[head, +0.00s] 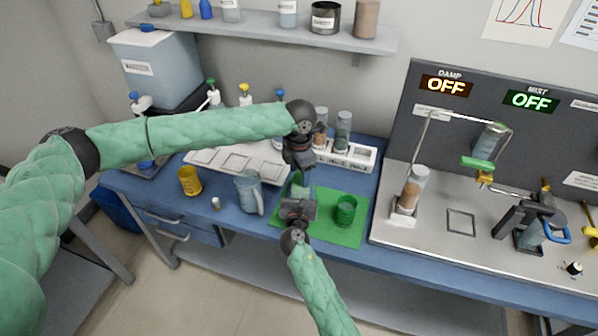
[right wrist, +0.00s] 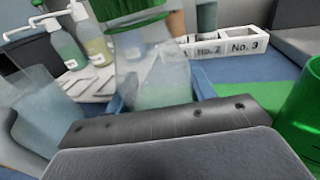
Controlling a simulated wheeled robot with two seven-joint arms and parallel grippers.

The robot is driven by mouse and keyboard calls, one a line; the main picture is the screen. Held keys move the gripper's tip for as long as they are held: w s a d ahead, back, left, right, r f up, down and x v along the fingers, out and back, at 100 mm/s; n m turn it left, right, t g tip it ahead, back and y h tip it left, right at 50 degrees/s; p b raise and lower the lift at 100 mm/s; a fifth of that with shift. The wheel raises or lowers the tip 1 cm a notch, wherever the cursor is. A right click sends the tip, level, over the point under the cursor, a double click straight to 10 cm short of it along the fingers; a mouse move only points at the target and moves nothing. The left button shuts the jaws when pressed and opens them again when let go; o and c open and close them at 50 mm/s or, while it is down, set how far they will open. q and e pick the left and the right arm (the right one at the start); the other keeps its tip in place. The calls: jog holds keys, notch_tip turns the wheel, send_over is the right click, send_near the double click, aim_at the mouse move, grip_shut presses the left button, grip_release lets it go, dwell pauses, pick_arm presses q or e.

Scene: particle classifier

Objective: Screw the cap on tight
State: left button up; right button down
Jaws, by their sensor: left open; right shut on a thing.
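A clear jar (right wrist: 165,78) stands between the blue fingers of my right gripper (right wrist: 160,90), which is shut on it. A green cap (right wrist: 130,22) is at the jar's top in the right wrist view, partly cut off by the frame edge. I cannot tell how tight the cap sits. In the head view my right gripper (head: 299,207) is over the green mat (head: 325,232), and the jar (head: 301,190) shows just behind it. My left gripper (head: 302,172) points down right above the jar. It is open, and it hides the cap from the head camera.
A green cup (head: 346,210) stands close to the right on the mat. A clear jug (head: 249,192) and yellow cup (head: 189,181) stand left. A white numbered rack (head: 345,154) with tubes is behind. An apparatus panel (head: 480,130) stands at the right.

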pick_arm(q)
jog(key=shift+r, duration=2.1)
jog(key=shift+r, duration=0.1)
jog(key=shift+c, duration=0.4)
